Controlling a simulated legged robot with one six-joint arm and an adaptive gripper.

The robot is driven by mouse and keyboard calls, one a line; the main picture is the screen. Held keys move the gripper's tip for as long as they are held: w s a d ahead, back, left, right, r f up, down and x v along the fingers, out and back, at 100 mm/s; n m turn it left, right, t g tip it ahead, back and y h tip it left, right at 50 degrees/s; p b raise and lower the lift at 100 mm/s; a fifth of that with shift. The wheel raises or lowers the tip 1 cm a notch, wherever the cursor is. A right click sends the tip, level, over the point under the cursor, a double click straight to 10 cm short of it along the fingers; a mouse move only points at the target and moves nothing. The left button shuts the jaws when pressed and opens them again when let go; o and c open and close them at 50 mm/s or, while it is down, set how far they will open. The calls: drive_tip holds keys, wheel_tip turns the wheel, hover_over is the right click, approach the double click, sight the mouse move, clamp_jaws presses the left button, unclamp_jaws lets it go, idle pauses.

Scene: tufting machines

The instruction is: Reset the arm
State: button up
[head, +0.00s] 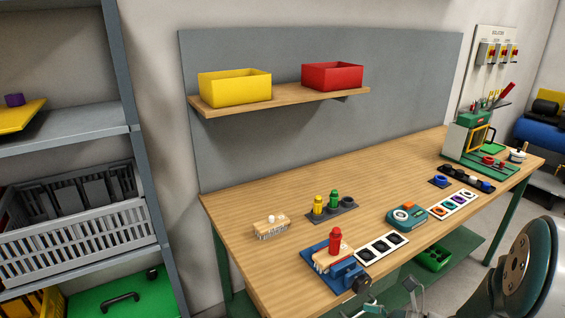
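My gripper (390,298) is at the bottom edge in the head view, partly cut off, in front of the workbench's near edge. Its pale grey fingers look spread apart, with nothing seen between them. My arm's large teal and dark round joint (518,265) fills the bottom right corner. The wooden workbench (270,205) lies behind the gripper. A blue fixture (345,274) holding a brush block (328,258) and a red peg-like piece (335,240) is the nearest bench item to the gripper.
A second brush (271,227), yellow and green pegs on a grey holder (345,206), a teal device (400,217) and white socket plates (381,249) stand on the bench. A green machine (470,135) is at its far right. Yellow (235,88) and red (333,76) bins sit on a wall shelf. Racking (140,160) stands left.

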drive_tip(key=s+a+r+n+g+h, duration=0.3)
drive_tip(key=s+n, duration=0.2)
drive_tip(key=n, duration=0.3)
drive_tip(key=s+a+r+n+g+h, duration=0.2)
drive_tip(key=s+a+n+g+h, duration=0.15)
drive_tip(key=n, duration=0.45)
drive_tip(key=s+d+r+n+t+h, duration=0.4)
drive_tip(key=r+n+h, duration=0.3)
drive_tip(key=n, duration=0.5)
drive_tip(key=shift+s+d+r+t, duration=0.15)
drive_tip(key=shift+s+r+t, duration=0.25)
drive_tip(key=shift+r, duration=0.4)
